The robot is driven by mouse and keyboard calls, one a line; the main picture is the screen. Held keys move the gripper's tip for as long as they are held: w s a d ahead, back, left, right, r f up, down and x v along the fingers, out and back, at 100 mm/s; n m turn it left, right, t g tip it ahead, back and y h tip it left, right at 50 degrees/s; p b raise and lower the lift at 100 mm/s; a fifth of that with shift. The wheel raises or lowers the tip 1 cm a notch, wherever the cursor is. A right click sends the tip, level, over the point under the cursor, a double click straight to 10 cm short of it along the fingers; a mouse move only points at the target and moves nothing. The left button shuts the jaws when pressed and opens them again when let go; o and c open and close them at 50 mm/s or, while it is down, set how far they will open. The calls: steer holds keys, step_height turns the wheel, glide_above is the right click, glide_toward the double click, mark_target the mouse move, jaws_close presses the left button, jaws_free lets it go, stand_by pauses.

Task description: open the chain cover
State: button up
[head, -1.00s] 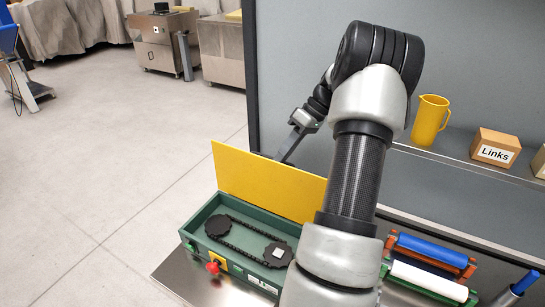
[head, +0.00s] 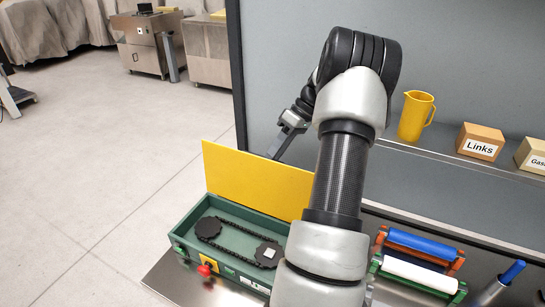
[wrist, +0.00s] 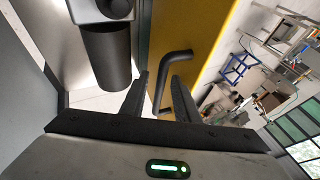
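The chain cover (head: 255,180) is a flat yellow panel standing raised along the back edge of a green box (head: 222,240). The box is open on top and shows a black chain around two dark sprockets. In the wrist view the cover (wrist: 193,22) is a yellow face with a bent black handle (wrist: 176,54). My gripper (wrist: 158,80) is open, its two black fingers apart on either side of the handle's lower part. I cannot tell whether they touch it. In the head view my gripper (head: 277,151) is behind the cover's top edge, its tips partly hidden.
A red knob (head: 205,270) is on the box's front. Blue (head: 425,243) and white (head: 420,275) rollers lie right of my arm. A shelf behind holds a yellow jug (head: 415,117) and a Links box (head: 480,142). Open floor lies left.

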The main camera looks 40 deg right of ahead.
steer(key=shift+w+r, duration=0.1)
steer(key=shift+r, duration=0.05)
steer(key=p+v, duration=0.1)
steer(key=v, duration=1.6)
steer(key=shift+d, duration=0.2)
steer(key=shift+r, duration=0.1)
